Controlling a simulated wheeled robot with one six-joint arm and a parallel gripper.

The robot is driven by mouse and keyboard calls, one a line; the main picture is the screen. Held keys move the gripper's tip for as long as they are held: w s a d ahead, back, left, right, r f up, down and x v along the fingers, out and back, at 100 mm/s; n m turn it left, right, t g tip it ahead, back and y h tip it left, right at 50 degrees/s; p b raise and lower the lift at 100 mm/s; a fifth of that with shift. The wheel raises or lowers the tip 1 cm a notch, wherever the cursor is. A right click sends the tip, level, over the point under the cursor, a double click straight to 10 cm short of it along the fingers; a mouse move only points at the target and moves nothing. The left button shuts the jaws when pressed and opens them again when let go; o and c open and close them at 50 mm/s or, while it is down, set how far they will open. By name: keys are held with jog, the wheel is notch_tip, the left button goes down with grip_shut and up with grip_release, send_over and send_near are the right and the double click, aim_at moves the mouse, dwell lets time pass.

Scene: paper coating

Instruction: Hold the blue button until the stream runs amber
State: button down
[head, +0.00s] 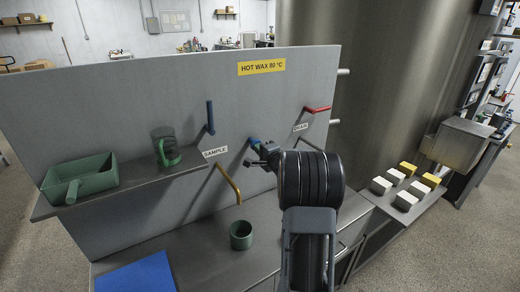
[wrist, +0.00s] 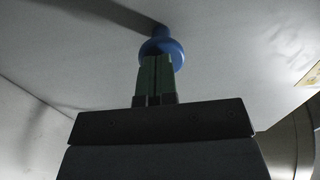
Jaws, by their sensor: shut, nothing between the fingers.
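The blue button (head: 254,141) is on the grey upright panel, partly hidden by my gripper in the head view. In the wrist view the round blue button (wrist: 162,42) is directly beyond my gripper (wrist: 158,60). Its green fingers are shut, empty, and their tips overlap the button's face. They look in contact; how far the button is pressed I cannot tell. An amber-brown spout (head: 230,184) under the SAMPLE label (head: 215,152) points down above a green cup (head: 241,235). I cannot make out a separate stream between spout and cup.
A blue lever (head: 210,118) and a red DRAIN lever (head: 317,109) stick out from the panel. A blue mat (head: 137,274) lies front left. White and yellow blocks (head: 406,200) sit at right.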

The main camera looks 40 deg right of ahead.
jog(key=shift+w+r+p, duration=0.1)
jog(key=shift+w+p, duration=0.5)
jog(key=shift+w, duration=0.2)
jog(key=shift+r, duration=0.25)
dwell(1.5)
jog(key=s, duration=1.4)
jog(key=shift+a+f+b, duration=0.35)
jog(key=shift+b, duration=0.05)
